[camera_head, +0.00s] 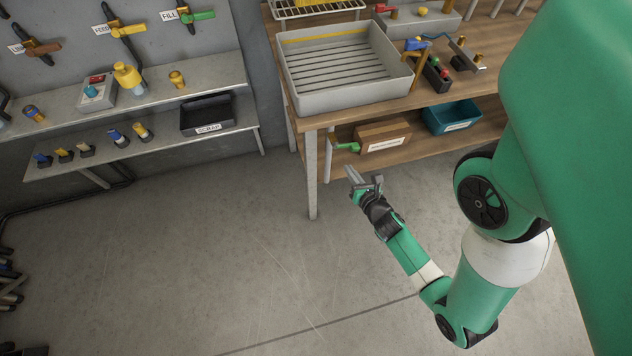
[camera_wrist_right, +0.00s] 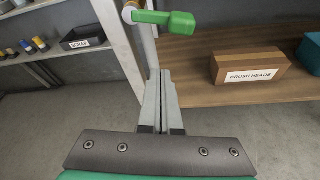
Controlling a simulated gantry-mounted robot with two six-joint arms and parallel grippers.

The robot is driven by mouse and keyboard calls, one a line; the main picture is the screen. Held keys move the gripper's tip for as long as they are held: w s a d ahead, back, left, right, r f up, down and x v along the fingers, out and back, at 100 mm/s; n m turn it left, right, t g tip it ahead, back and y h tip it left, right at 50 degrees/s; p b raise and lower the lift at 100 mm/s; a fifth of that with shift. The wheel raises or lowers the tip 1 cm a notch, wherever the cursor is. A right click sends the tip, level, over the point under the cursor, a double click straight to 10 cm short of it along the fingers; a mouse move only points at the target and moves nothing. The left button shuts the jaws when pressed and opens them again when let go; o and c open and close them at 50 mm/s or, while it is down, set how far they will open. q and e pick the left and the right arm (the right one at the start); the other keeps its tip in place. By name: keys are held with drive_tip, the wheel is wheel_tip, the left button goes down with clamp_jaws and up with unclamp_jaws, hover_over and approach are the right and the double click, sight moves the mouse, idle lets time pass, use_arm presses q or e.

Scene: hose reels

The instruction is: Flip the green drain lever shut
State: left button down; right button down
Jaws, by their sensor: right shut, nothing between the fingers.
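The green drain lever (camera_head: 347,146) sticks out to the right from a grey vertical pipe (camera_head: 328,160) beside the wooden bench's front leg, under the grey tray. In the right wrist view the green lever (camera_wrist_right: 165,20) lies roughly level at the top, above and beyond my fingertips. My right gripper (camera_head: 354,174) is shut and empty, a little below and in front of the lever, apart from it. It also shows in the right wrist view (camera_wrist_right: 161,75). My left gripper is in neither view.
A cardboard box (camera_wrist_right: 248,68) labelled BRUSH HEADS and a teal bin (camera_head: 451,117) stand on the lower shelf right of the lever. The bench leg (camera_head: 311,175) stands just left of the pipe. A wall rack with a green FILL lever (camera_head: 198,15) is at left.

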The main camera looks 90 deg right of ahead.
drive_tip(key=b+v, duration=0.3)
drive_tip(key=v, duration=0.3)
drive_tip(key=shift+a, duration=0.15)
drive_tip(key=shift+s+r, duration=0.1)
drive_tip(key=shift+s, duration=0.05)
